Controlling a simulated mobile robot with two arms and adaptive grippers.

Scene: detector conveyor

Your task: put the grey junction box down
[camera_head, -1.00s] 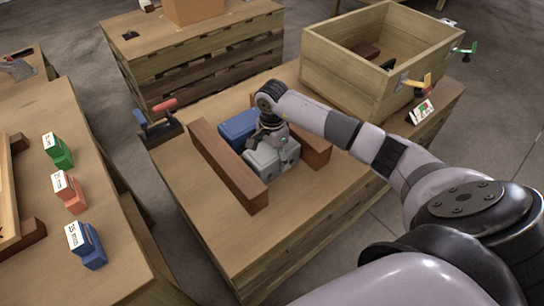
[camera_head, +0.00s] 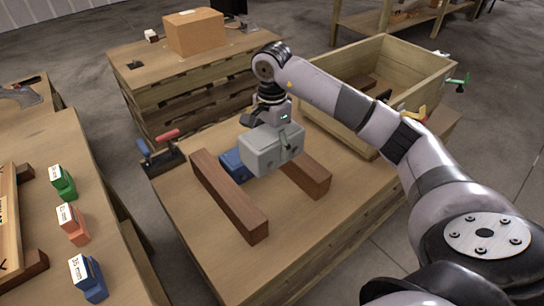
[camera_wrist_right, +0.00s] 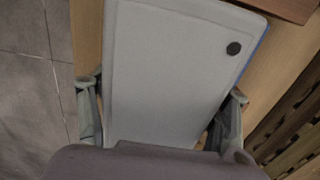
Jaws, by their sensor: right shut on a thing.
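The grey junction box (camera_head: 272,150) hangs in my right gripper (camera_head: 268,125), raised above the table between two brown wooden bars. In the right wrist view the box's pale face (camera_wrist_right: 170,75) with a dark round spot fills the middle. The two fingers of my right gripper (camera_wrist_right: 165,110) sit on either side of it. A blue box (camera_head: 232,165) lies on the table behind and left of the grey box, partly hidden by it. My left gripper is not in view.
Brown bars (camera_head: 228,196) and (camera_head: 306,175) flank the space under the box. A wooden crate (camera_head: 385,75) stands at the back right. A red-and-blue handled tool holder (camera_head: 160,152) is at the table's left edge. The front of the table (camera_head: 300,228) is clear.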

